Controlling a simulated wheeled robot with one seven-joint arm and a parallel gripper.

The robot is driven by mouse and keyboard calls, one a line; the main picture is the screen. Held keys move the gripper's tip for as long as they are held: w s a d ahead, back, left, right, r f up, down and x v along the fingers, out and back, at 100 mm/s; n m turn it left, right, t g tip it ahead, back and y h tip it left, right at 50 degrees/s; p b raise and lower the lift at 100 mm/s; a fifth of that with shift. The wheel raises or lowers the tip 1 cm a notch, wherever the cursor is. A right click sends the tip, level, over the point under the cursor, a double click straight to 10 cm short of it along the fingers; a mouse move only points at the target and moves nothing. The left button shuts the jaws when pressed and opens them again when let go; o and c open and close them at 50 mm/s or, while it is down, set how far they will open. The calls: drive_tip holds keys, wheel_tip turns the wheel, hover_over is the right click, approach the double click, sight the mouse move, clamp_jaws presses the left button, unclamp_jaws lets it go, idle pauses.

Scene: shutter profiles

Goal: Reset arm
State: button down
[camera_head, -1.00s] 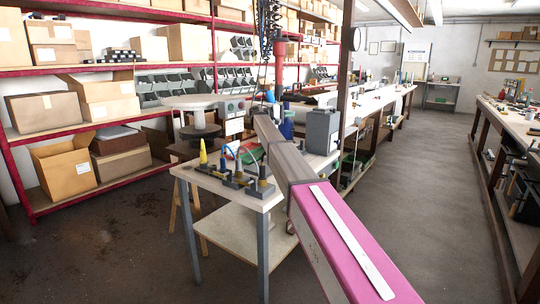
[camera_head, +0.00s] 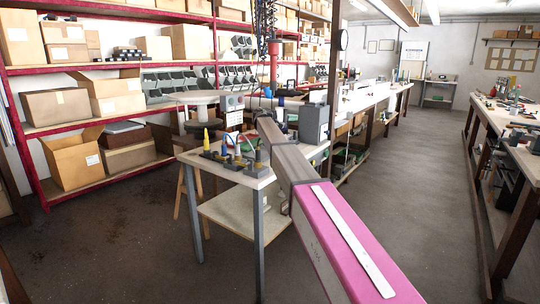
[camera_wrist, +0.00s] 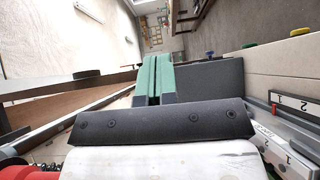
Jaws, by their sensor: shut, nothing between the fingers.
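My gripper (camera_wrist: 158,62) shows in the wrist view as a dark bracket with two green finger pads side by side. The pads are together, with nothing seen between them. My grey and magenta arm reaches forward from the bottom right in the head view, past a small bench (camera_head: 257,178). The gripper itself cannot be made out there.
A red shelf rack with cartons (camera_head: 75,160) stands left. A long bench (camera_head: 528,158) runs along the right. The aisle floor (camera_head: 415,165) between is clear.

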drive_tip(key=s+d+f+y, duration=0.3)
drive_tip(key=s+f, duration=0.5)
drive_tip(key=f, duration=0.3)
drive_tip(key=s+d+f+g+y, duration=0.1)
drive_tip(key=s+d+f+y, duration=0.25)
drive_tip(key=s+f, duration=0.6)
drive_tip(key=s+d+f+y, duration=0.25)
drive_tip(key=s+f, duration=0.45)
drive_tip(key=f, duration=0.5)
drive_tip(key=s+a+f+m+g+y, duration=0.1)
drive_tip(key=s+f+y, duration=0.3)
drive_tip(key=s, duration=0.9)
drive_tip(key=s+f+m+g+y, duration=0.1)
drive_tip(key=s+f+y, duration=0.3)
drive_tip(key=s+f, duration=0.5)
drive_tip(key=s, duration=0.5)
drive_tip(key=shift+a, duration=0.4)
